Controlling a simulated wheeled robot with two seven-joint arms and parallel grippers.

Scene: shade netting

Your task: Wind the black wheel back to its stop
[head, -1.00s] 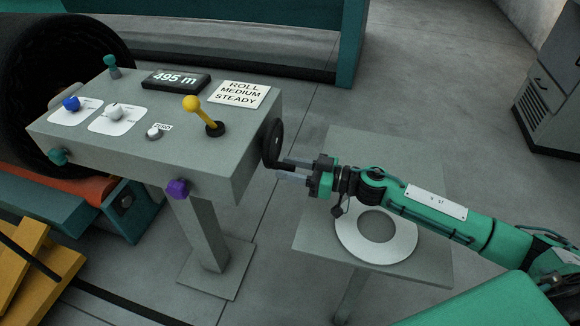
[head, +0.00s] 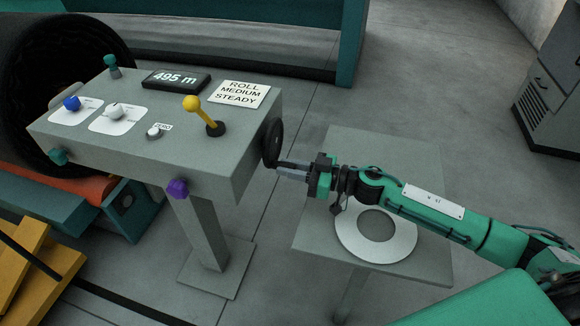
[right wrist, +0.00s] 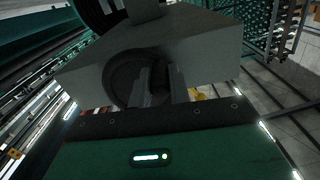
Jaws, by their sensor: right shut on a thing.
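The black wheel (head: 273,143) stands upright on the right end face of the grey control console (head: 215,150). My right gripper (head: 281,168) reaches it from the right, with its fingers at the wheel's lower edge. In the right wrist view the dark wheel (right wrist: 122,78) is on the console's end face. There the fingers (right wrist: 152,85) are shut on the wheel's dark handle (right wrist: 164,78), which they partly hide. My left gripper is not in view.
The console top carries a 495 m display (head: 176,81), a sign reading ROLL MEDIUM STEADY (head: 239,94), a yellow lever (head: 203,115) and several knobs. A grey table (head: 425,165) with a pale ring (head: 348,232) lies under my right arm. A black roll (head: 30,60) is at left.

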